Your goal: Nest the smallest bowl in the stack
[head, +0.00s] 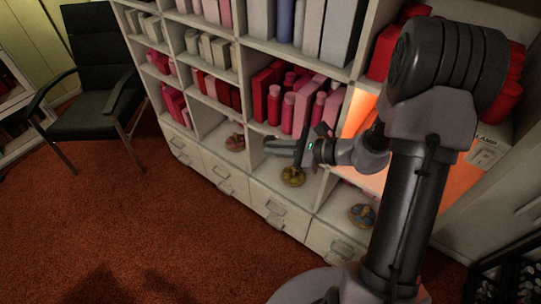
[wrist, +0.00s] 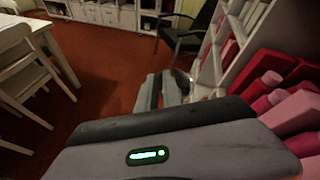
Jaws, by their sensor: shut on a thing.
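My gripper (head: 272,146) is in front of the shelf unit, at the height of the lower open compartments. Its fingers point left in the head view. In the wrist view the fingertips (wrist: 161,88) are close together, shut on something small. A dark, shiny curved edge (wrist: 183,82) shows beside the fingertips; it may be part of a bowl, but most of it is hidden. I cannot make out a bowl stack.
The white shelf unit (head: 245,190) has drawers below and pink and red bottles (head: 290,105) above. A dark armchair (head: 97,100) stands at the left. A white table and chair (wrist: 25,70) show in the wrist view. The reddish carpet (head: 110,220) between is clear.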

